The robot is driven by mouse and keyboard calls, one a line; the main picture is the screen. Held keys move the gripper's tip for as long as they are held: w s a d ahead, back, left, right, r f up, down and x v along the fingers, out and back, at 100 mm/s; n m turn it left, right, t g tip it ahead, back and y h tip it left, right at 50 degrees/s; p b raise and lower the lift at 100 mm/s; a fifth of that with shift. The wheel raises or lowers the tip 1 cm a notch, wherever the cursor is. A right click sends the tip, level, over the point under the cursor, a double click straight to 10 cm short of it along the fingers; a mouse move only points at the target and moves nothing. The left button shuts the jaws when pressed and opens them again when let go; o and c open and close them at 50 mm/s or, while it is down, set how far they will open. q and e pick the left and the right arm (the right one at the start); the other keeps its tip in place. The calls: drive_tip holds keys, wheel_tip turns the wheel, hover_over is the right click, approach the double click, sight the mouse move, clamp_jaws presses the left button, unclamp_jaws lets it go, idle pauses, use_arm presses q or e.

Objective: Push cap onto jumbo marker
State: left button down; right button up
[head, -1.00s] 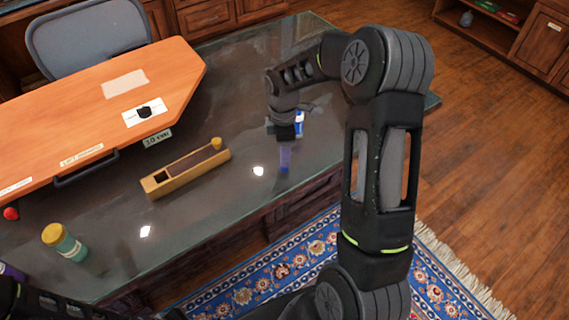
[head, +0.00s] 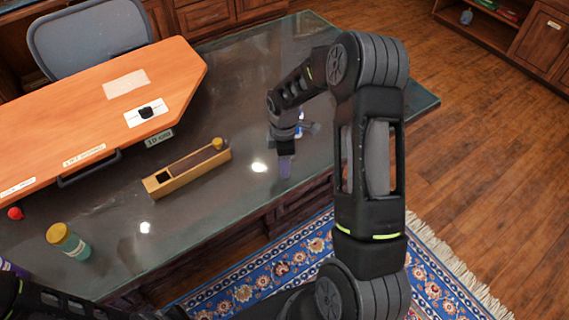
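My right gripper (head: 286,146) points down over the dark glass desk top, right of the wooden box. Its fingers are small and dark, and whether they are apart or closed on something is unclear. A small blue and white item (head: 300,130), possibly the jumbo marker, shows partly behind the gripper and is mostly hidden by it. A faint purple patch lies just below the fingers; I cannot tell whether it is an object or a reflection. I cannot identify the cap. My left arm enters at the lower left corner, and its gripper is out of view.
A wooden box (head: 188,172) with a yellow knob lies mid-desk. A yellow-lidded green jar (head: 70,243), a red ball-like item (head: 15,213) and a purple item (head: 12,268) are at left. An orange raised board (head: 80,110) covers the back left. The glass desk (head: 190,235) is clear in front.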

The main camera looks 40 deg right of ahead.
drive_tip(key=shift+c, duration=0.3)
clamp_jaws()
idle(0.3)
